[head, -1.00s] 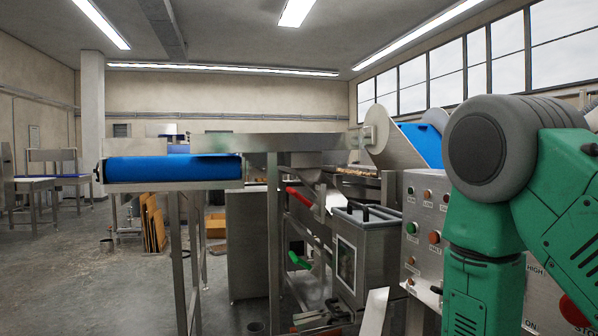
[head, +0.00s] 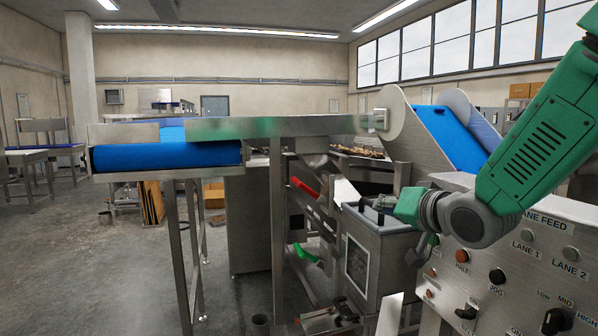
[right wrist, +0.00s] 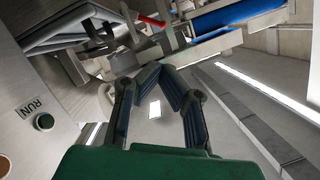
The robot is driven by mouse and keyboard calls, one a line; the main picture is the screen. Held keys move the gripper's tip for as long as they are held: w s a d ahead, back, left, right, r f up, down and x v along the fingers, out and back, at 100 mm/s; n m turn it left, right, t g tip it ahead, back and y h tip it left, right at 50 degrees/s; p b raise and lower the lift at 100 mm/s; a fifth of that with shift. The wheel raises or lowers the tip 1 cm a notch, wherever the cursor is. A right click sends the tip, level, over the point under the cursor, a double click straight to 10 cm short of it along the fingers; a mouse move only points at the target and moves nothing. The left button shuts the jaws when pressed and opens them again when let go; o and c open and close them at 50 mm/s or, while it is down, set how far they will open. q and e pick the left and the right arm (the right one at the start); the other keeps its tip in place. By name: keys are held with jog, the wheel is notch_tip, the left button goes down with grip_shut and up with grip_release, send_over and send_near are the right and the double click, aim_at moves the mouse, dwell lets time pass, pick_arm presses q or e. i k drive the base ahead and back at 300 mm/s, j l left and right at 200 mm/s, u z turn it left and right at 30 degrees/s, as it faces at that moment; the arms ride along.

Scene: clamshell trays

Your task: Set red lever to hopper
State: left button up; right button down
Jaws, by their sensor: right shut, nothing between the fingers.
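The red lever (head: 304,188) shows as a slanted red handle on the machine's frame, below the conveyor's steel side and left of the steel box. It also shows as a small red bar near the top of the right wrist view (right wrist: 152,20). My right gripper (head: 388,203) is over the top of the steel box, to the right of the red lever and apart from it. In the right wrist view its fingers (right wrist: 160,70) come together at the tips, with nothing between them. The lever's base and any hopper marking cannot be made out. My left gripper is not in view.
A green lever (head: 306,255) sits below the red one. The steel box (head: 378,255) stands close under my right gripper. A control panel (head: 520,245) with knobs and buttons is at the right. A blue conveyor roller (head: 165,156) is at the left, with open floor beyond.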

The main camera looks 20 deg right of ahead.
aim_at(319, 197)
jog(key=i+l, duration=0.1)
jog(key=i, duration=1.05)
